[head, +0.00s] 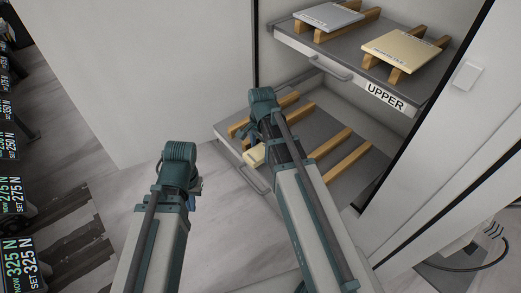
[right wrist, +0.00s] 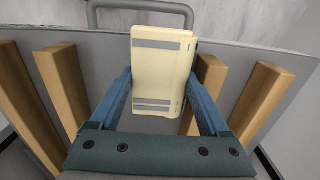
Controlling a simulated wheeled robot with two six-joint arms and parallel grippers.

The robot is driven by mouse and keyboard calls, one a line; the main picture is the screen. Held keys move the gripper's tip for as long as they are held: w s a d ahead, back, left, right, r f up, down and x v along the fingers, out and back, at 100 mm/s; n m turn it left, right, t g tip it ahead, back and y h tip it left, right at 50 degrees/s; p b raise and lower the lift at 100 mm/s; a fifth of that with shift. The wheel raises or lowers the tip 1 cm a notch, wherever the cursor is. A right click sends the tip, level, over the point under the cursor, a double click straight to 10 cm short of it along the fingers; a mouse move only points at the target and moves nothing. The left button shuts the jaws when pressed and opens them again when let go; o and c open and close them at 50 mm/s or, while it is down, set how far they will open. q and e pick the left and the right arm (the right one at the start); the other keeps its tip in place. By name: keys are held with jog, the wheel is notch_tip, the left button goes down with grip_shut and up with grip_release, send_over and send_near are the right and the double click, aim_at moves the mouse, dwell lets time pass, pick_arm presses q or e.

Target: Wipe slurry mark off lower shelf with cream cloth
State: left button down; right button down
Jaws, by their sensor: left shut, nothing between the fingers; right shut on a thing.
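The cream cloth (right wrist: 160,62), a folded pad with grey strips, is between the blue fingers of my right gripper (right wrist: 163,88) in the right wrist view. In the head view part of the cloth (head: 255,156) shows beside the right arm, near the front edge of the lower shelf (head: 322,126). My right gripper is shut on it, over the shelf; I cannot tell whether the cloth touches the surface. No slurry mark is visible; my arm and the cloth hide part of the shelf. My left gripper (head: 194,190) is shut and empty, in front of and left of the shelf.
The lower shelf has several wooden bars (head: 338,143) and a front handle (head: 252,180). The upper shelf (head: 348,73) is above it, with a grey slab (head: 328,16) and a cream slab (head: 400,48) on bars. Setting displays (head: 18,258) line the far left.

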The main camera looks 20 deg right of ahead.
jog(key=shift+r+p, duration=1.8)
jog(key=shift+r, duration=0.4)
jog(key=shift+r, duration=0.1)
notch_tip(320, 180, up, 3)
jog(key=p, duration=0.3)
